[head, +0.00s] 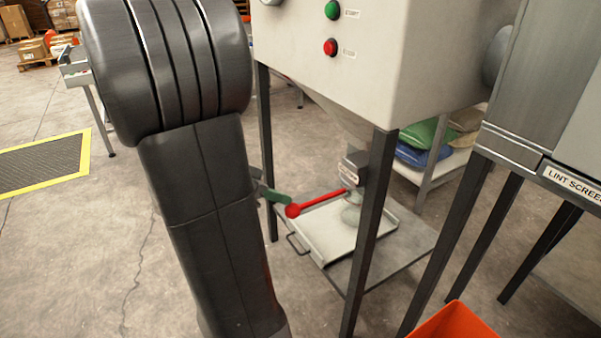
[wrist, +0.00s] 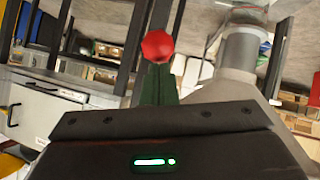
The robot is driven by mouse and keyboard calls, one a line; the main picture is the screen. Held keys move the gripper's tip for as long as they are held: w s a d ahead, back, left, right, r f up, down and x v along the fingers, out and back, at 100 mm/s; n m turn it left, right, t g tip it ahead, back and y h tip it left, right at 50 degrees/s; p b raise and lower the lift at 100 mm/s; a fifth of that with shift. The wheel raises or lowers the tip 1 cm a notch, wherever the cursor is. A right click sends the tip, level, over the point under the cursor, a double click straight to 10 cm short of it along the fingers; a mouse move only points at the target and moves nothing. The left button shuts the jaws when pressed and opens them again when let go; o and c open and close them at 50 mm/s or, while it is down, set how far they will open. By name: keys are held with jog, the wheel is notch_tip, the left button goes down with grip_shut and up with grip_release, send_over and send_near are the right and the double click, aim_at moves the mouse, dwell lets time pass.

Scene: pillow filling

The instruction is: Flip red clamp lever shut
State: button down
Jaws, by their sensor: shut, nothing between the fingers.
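The red clamp lever (head: 318,202) sticks out to the left from a grey clamp (head: 352,168) under the hopper, sloping slightly down to its round red knob. My gripper (head: 280,196) is shut and empty, its green fingertips just beside the knob in the head view. In the wrist view the red knob (wrist: 157,46) appears right at the tip of the closed green fingers (wrist: 157,85). I cannot tell whether they touch. The lever's rod is hidden there, and my arm hides most of the gripper in the head view.
A dark hopper leg (head: 369,230) stands in front of the clamp. A pale tray (head: 330,252) sits on a low shelf below the spout. An orange bin (head: 455,322) is at the bottom right. Green and blue sacks (head: 424,143) lie on a rack behind. Open floor lies left.

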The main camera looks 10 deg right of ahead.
notch_tip(320, 180, down, 7)
jog(key=h+b, duration=0.1)
jog(key=b, duration=0.9)
jog(key=shift+a+h, duration=0.15)
jog(key=shift+h, duration=0.15)
jog(key=shift+s+f, duration=0.15)
